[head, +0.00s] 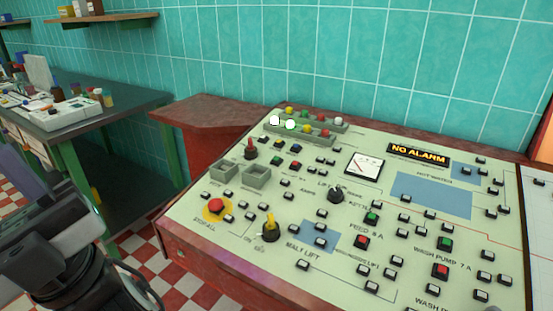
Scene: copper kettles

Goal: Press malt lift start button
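The pale green control panel (200,240) slopes across the lower right of the head view. The "MALT LIFT" label (303,249) is near its front edge, beside a blue patch (312,240) bearing small black-and-white buttons. Another such button (303,265) sits just below the label. A yellow rotary switch (270,228) stands to the left of the label. I cannot read which button is the malt lift start. My gripper (95,275) is at the lower left, dark and partly cut off, apart from the panel; its fingers cannot be made out.
A red emergency button (216,206) on a yellow ring is at the panel's left. Red and green buttons, such as the green feed button (372,218), and a "NO ALARM" display (420,155) lie to the right. A dark table (100,125) holds equipment behind my arm.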

